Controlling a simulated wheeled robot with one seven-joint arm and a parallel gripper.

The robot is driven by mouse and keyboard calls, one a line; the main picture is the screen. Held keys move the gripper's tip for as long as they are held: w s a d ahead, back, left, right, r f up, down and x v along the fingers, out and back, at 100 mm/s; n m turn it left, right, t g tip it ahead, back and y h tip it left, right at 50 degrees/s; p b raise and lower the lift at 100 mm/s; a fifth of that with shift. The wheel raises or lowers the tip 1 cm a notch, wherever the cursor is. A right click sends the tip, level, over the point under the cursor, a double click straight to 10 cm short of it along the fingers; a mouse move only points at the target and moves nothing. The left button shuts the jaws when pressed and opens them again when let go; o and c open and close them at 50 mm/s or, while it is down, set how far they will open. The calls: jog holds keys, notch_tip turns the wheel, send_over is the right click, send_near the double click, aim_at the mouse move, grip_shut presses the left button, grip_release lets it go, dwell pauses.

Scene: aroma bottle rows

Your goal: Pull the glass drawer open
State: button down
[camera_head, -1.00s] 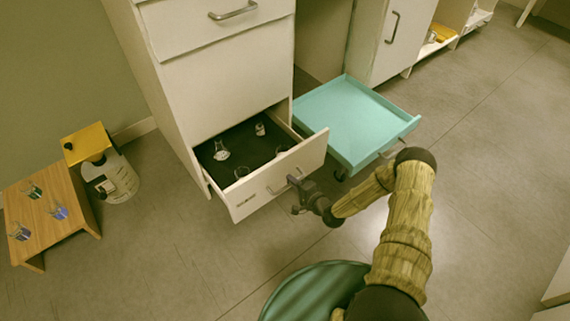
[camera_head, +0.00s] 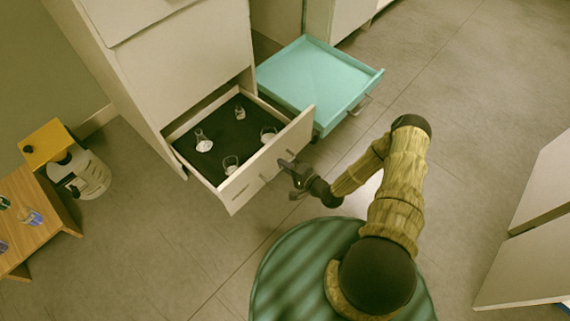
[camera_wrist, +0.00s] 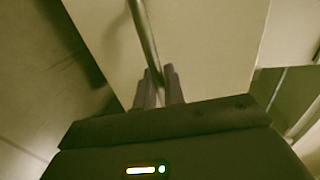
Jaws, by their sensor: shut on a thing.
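The glass drawer (camera_head: 246,178) is the low drawer of the white cabinet, pulled well out, with several clear glass vessels on its dark floor (camera_head: 222,135). One of them is a flask (camera_head: 203,141). My gripper (camera_head: 287,170) is at the drawer's front and shut on its bar handle. In the wrist view the handle (camera_wrist: 143,35) runs down between the two fingers (camera_wrist: 160,85), across the pale drawer front (camera_wrist: 210,45). Part of the handle is hidden by the fingers in the head view.
A teal tray-like drawer (camera_head: 318,80) stands out close to the right of the glass drawer. Pale furniture (camera_head: 530,230) is at the right edge. The floor between is clear.

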jog(key=c, duration=1.6)
grip_release()
jog(key=p+v, duration=0.5)
jog(key=v, duration=1.2)
jog(key=shift+s+d+f, duration=0.1)
jog(key=shift+s+d, duration=0.05)
jog(key=shift+d, duration=0.05)
